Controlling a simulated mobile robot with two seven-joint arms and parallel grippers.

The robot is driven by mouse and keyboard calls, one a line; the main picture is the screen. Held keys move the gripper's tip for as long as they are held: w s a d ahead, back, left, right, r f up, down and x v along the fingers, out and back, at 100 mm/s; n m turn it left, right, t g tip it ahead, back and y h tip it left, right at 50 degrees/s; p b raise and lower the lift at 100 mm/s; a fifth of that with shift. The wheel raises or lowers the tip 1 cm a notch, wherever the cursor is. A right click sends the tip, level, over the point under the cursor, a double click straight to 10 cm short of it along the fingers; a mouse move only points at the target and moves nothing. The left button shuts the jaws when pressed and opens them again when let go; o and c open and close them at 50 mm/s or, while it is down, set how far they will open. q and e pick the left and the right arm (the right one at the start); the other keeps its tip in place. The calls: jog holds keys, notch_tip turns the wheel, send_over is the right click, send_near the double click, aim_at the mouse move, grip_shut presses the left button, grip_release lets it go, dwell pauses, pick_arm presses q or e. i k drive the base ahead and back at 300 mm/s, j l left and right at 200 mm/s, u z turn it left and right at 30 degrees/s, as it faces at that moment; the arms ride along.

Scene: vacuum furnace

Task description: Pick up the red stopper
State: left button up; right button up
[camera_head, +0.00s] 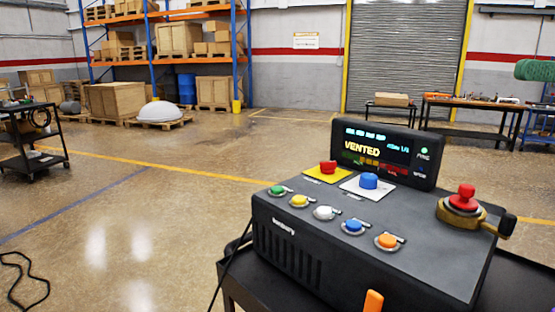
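A red stopper-like knob (463,196) sits upright on a brass fitting (460,214) at the right end of the dark control box (300,232). The fitting has a dark side handle at its right. A second red piece, a low button (328,167), stands on a yellow plate at the back left of the box top. I cannot tell for certain which of the two is the named stopper. Neither of my grippers is recognisable in the head view, and nothing touches the red knob or the red button.
A display reading VENTED (385,155) stands behind the box top. A blue button (368,181) and a row of coloured buttons are left of the knob. An orange piece (373,301) shows at the bottom edge. A green object (535,70) is at the upper right. Open floor lies left.

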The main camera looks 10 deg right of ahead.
aim_at(464, 201)
jog(key=k+j, duration=0.2)
jog(key=j, duration=0.15)
jog(key=k+j, duration=0.25)
jog(key=j, duration=0.15)
jog(key=k+j, duration=0.2)
jog(key=j, duration=0.15)
